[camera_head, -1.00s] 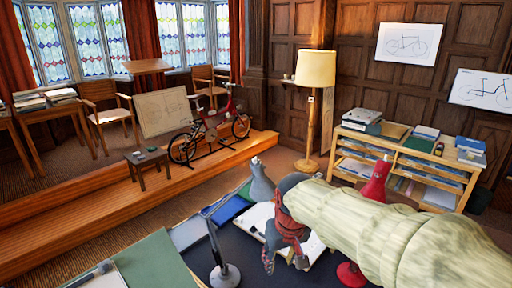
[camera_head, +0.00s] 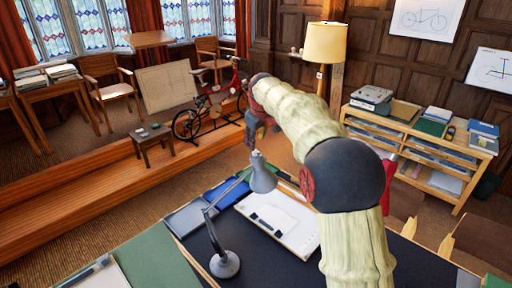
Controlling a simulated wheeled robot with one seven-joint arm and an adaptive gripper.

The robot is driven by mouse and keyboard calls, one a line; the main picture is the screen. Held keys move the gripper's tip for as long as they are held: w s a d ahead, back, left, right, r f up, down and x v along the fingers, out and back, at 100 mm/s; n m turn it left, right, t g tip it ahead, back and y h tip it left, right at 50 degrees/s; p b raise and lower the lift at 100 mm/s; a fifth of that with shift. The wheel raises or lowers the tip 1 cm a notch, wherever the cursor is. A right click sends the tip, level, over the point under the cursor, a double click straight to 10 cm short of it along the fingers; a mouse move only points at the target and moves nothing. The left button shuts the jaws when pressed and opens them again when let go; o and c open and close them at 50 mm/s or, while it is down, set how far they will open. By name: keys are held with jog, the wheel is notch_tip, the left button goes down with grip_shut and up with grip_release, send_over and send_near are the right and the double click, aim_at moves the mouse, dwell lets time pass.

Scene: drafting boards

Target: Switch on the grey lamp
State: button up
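The grey lamp (camera_head: 263,176) stands on the dark desk, its round base (camera_head: 225,264) near the front and its jointed arm bent up to a shade facing down. My gripper (camera_head: 250,141) hangs past the lamp shade in the picture, just above and left of it. A small gap shows between them, though I cannot tell the distance in depth. The fingers are small and partly hidden by my arm, so their opening is unclear. A red lamp (camera_head: 387,191) is mostly hidden behind my arm. I cannot make out a switch on the grey lamp.
A drawing board with white paper (camera_head: 290,222) and a dark object lie under the lamp. Blue folders (camera_head: 225,192) lie to its left, a green board (camera_head: 148,262) at front left. A floor lamp (camera_head: 325,45) and shelf (camera_head: 415,142) stand behind. My arm covers the desk's right part.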

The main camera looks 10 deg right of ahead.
aim_at(255, 153)
jog(key=x, duration=0.8)
jog(key=shift+s, duration=0.1)
jog(key=shift+c, duration=1.2)
grip_shut()
